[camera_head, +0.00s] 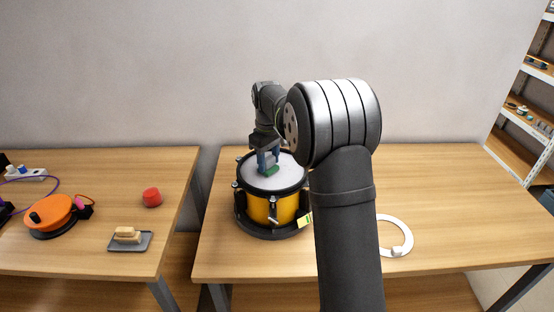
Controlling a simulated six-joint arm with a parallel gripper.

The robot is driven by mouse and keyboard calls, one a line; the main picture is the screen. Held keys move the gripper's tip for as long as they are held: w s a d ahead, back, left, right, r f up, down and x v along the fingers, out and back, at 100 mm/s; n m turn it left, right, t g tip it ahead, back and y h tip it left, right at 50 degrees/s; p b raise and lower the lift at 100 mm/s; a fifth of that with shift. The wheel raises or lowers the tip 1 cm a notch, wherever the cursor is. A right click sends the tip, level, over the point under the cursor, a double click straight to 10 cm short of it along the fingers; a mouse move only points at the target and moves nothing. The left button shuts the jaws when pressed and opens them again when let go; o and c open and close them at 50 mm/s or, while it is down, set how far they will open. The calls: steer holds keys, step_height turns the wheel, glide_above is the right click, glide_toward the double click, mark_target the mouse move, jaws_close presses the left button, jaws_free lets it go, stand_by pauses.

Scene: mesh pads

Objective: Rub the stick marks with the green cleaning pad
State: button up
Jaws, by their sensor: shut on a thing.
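A yellow drum (262,208) with a black rim and a white mesh head (253,180) stands on the right table, in a dark round base. My gripper (268,163) reaches down over the drum head, its blue-grey fingers shut on the green cleaning pad (271,170). The pad is at the drum head's surface; I cannot tell whether it touches. Stick marks are too small to make out at this size.
A white ring-shaped item (408,240) lies right of my arm. The left table holds an orange reel (52,214), a red cylinder (152,197), a grey tray (117,246) with a tan block, and a power strip (24,176). The right table's far right is clear.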

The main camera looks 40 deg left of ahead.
steer(key=shift+s+a, duration=1.4)
steer(key=shift+w, duration=0.6)
steer(key=shift+w+d, duration=3.2)
steer(key=shift+d, duration=0.1)
steer(key=shift+s+a, duration=3.4)
steer(key=shift+s+a+r, duration=0.1)
steer(key=shift+s+a, duration=0.05)
steer(key=shift+a, duration=0.05)
step_height(320, 180, up, 8)
steer(key=shift+d, duration=0.1)
